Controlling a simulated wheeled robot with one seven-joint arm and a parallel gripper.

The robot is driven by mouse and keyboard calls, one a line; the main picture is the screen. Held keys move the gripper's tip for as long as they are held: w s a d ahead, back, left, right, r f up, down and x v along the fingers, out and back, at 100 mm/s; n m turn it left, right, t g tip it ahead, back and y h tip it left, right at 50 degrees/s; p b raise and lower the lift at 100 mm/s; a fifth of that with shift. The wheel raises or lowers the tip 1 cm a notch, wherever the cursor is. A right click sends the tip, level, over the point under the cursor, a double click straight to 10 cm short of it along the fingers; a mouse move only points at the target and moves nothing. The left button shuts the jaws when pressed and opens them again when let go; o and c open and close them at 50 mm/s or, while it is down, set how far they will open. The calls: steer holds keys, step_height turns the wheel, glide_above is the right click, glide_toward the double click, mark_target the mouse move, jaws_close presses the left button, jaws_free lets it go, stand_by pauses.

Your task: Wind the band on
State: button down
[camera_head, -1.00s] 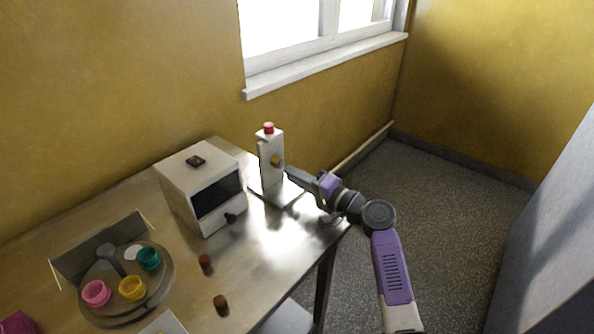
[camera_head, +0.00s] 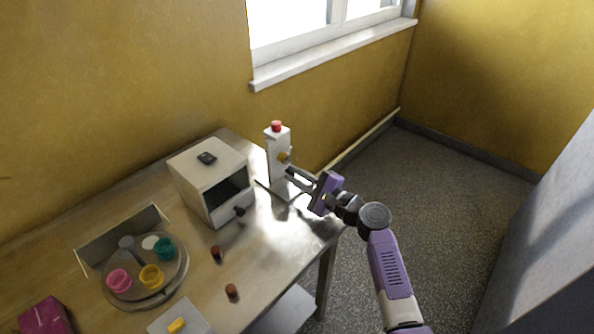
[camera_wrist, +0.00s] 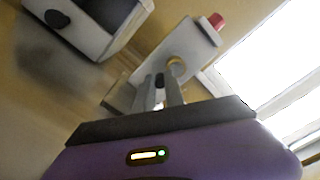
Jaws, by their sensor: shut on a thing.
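A white upright stand (camera_head: 278,150) with a red button (camera_head: 276,125) on top stands near the table's far right corner. A brass round part (camera_head: 284,157) sits on its face; in the wrist view it shows as a ring (camera_wrist: 177,66). My gripper (camera_head: 289,172) reaches the stand from the right, just below the brass part. In the wrist view my fingers (camera_wrist: 161,92) are close together, shut on a small dark knob (camera_wrist: 159,80) beside the brass ring. The fingers partly hide the knob, and how it joins the stand is unclear. I see no separate band.
A white box with a dark opening (camera_head: 230,188) and a black knob stands left of the stand. A round tray (camera_head: 180,280) holds pink, yellow and teal cups. Two brown pieces (camera_head: 217,252) lie on the table (camera_head: 265,235). A window sill is behind.

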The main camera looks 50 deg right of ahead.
steer(key=shift+a+m, duration=0.1)
steer(key=shift+m, duration=0.5)
steer(key=c, duration=1.4)
jaws_free()
steer(key=shift+s+b, duration=0.4)
steer(key=shift+s, duration=3.5)
